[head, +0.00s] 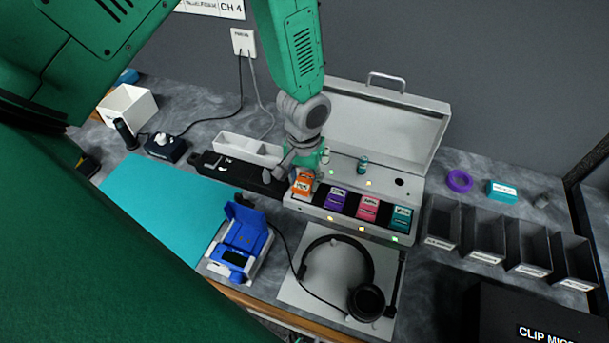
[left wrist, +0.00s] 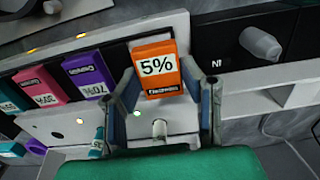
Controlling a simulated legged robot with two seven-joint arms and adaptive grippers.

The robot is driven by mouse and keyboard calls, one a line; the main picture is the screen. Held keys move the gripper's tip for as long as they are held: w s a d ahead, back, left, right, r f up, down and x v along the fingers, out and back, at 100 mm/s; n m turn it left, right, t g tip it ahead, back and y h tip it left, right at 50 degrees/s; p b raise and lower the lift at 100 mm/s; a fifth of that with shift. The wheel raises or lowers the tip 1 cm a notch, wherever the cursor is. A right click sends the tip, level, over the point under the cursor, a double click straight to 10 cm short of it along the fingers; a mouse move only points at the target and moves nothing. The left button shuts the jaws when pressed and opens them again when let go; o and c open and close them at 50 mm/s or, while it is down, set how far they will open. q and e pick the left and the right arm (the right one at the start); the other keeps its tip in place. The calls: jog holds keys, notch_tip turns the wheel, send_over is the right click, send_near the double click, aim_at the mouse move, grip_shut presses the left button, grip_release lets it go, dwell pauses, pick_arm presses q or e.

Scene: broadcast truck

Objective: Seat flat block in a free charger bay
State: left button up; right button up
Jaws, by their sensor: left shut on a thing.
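My left gripper (head: 304,172) is shut on an orange flat block (head: 302,185), with one finger on each side of it. In the left wrist view the fingers (left wrist: 160,75) flank the orange block (left wrist: 158,86), which is labelled 5%. The block is at the left end of the bay row of the white charger case (head: 312,210); how deep it sits is unclear. Purple (head: 336,198), pink (head: 367,208) and teal (head: 401,218) blocks stand in the bays to its right. The purple block also shows in the left wrist view (left wrist: 88,72). My right gripper is not in view.
The case's lid (head: 385,125) stands open behind the bays. A headset (head: 368,300) lies in front, with a blue device (head: 240,240) left of it. Several dark bins (head: 485,235), a purple ring (head: 459,181) and a teal box (head: 502,191) are to the right.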

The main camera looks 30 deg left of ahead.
pick_arm(q)
jog(key=shift+d+f, duration=0.2)
jog(key=shift+d, duration=0.05)
jog(key=shift+a+f+b, duration=0.1)
jog(key=shift+f+b, duration=0.25)
jog(key=shift+f, duration=0.05)
jog(key=shift+r, duration=0.15)
jog(key=shift+r+p, duration=0.25)
jog(key=shift+p, duration=0.25)
jog(key=shift+d, duration=0.2)
dwell(0.6)
jog(key=shift+p, duration=0.4)
dwell(0.5)
jog(key=shift+f, duration=0.5)
jog(key=o, duration=1)
